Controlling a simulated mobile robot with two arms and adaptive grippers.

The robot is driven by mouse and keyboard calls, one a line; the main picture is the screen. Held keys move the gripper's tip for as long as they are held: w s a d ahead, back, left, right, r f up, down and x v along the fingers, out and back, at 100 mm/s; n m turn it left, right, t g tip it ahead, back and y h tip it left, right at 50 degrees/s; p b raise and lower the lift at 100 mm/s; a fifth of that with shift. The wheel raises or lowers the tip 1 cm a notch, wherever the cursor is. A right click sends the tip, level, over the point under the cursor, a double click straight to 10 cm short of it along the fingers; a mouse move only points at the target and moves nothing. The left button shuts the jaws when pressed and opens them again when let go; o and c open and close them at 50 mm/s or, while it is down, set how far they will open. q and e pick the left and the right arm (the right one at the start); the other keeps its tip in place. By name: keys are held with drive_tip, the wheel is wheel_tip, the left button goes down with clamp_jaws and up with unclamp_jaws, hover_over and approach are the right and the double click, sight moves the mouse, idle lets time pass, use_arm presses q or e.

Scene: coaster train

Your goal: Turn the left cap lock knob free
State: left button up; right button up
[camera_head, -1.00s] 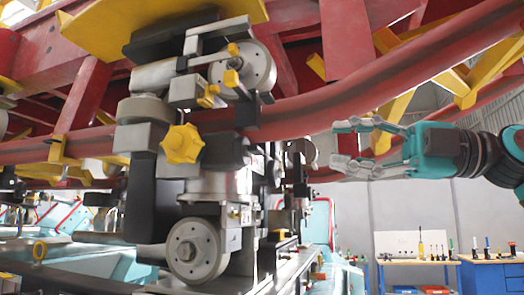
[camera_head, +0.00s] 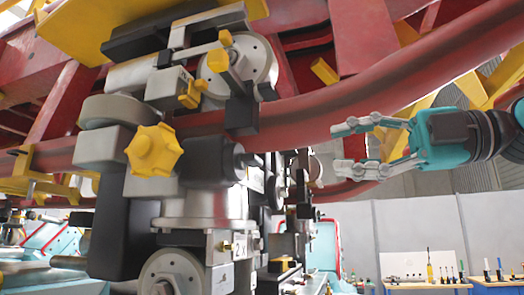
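A yellow star-shaped knob (camera_head: 154,151) sits on the grey and black wheel assembly (camera_head: 205,207), left of the middle. It faces me. My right gripper (camera_head: 340,148) comes in from the right edge, with its fingers pointing left. Its two grey fingers are spread apart with nothing between them. It is well to the right of the yellow knob and does not touch it. In the picture it overlaps the red rail. My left gripper does not show.
A thick red rail (camera_head: 400,86) runs across behind the wheel assembly. A guide wheel (camera_head: 240,66) and yellow-tipped levers (camera_head: 219,60) sit above the knob. A lower wheel (camera_head: 172,275) is below it. Workbenches with tools (camera_head: 420,288) stand far off at the lower right.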

drive_tip(key=p, duration=0.1)
approach(259, 160)
drive_tip(key=a, duration=0.2)
drive_tip(key=p+x, duration=0.1)
drive_tip(key=x, duration=0.3)
drive_tip(key=p+x, duration=0.1)
drive_tip(key=x, duration=0.2)
drive_tip(key=shift+w+d+r+p, duration=0.1)
drive_tip(key=shift+w+r+p, duration=0.05)
drive_tip(key=shift+w+p, duration=0.2)
drive_tip(key=shift+a, duration=0.3)
drive_tip(key=shift+w+a, duration=0.15)
drive_tip(key=c, duration=0.7)
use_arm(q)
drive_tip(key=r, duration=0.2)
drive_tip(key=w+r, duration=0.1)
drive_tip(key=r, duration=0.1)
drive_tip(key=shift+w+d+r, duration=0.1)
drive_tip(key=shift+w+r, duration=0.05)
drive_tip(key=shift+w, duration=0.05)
use_arm(e)
clamp_jaws()
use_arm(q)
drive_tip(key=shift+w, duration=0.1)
